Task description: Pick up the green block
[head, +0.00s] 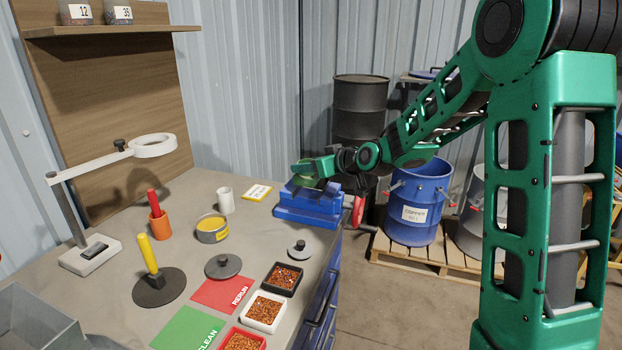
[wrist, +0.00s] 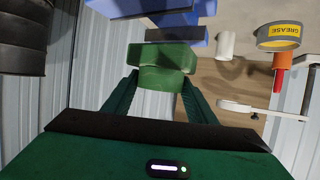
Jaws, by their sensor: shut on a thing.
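The green block (wrist: 163,56) is between the two fingers of my gripper (wrist: 160,85) in the wrist view, with its wider part beyond the fingertips. My gripper is shut on it. In the head view my gripper (head: 316,168) is at the blue vise (head: 308,207), over its back left part, and the block is hard to tell apart from the green fingers. The vise also shows beyond the block in the wrist view (wrist: 180,12). I cannot tell whether the block touches the vise.
Several small trays of copper scrap, such as the black one (head: 283,278), lie nearer. A blue drum (head: 417,205) stands right, beyond the bench.

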